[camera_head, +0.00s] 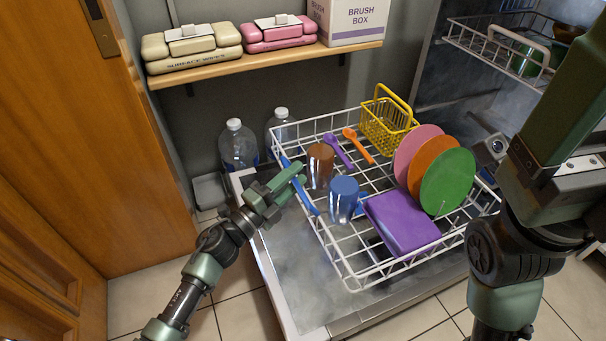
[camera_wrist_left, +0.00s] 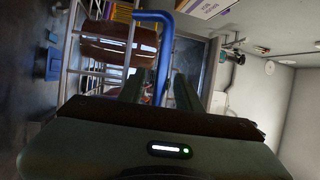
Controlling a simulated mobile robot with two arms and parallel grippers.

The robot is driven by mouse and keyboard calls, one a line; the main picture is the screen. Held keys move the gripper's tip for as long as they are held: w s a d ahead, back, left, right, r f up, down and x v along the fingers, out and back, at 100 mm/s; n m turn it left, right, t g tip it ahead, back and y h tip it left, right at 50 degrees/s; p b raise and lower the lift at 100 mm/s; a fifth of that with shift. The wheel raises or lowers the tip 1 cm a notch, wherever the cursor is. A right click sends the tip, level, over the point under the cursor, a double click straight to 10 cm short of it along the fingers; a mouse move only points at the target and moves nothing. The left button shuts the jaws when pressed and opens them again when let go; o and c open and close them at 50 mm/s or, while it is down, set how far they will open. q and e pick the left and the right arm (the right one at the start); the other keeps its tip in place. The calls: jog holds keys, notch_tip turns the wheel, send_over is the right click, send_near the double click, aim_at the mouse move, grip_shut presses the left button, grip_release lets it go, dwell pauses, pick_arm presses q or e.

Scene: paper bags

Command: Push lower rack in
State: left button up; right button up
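The white wire lower rack (camera_head: 352,268) is pulled out above the open dishwasher door (camera_head: 300,285). It has a blue handle (camera_head: 311,205) along its left edge; the handle also shows in the left wrist view (camera_wrist_left: 163,50). My left gripper (camera_head: 296,184) is at this handle, with its fingers apart. In the left wrist view, the handle runs down between my left fingers (camera_wrist_left: 161,92), with a visible gap; contact cannot be told. My right arm stands at the right of the head view, and its fingertips do not show.
The rack carries a brown cup (camera_head: 320,166), a blue cup (camera_head: 343,200), a purple block (camera_head: 402,222), several plates (camera_head: 447,181), two spoons and a yellow basket (camera_head: 388,125). The upper rack (camera_head: 490,45) is at the upper right. Bottles (camera_head: 238,146) stand behind, below a shelf (camera_head: 260,62).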

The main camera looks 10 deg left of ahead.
pick_arm(q)
jog(key=shift+x, duration=1.4)
grip_shut()
dwell(0.4)
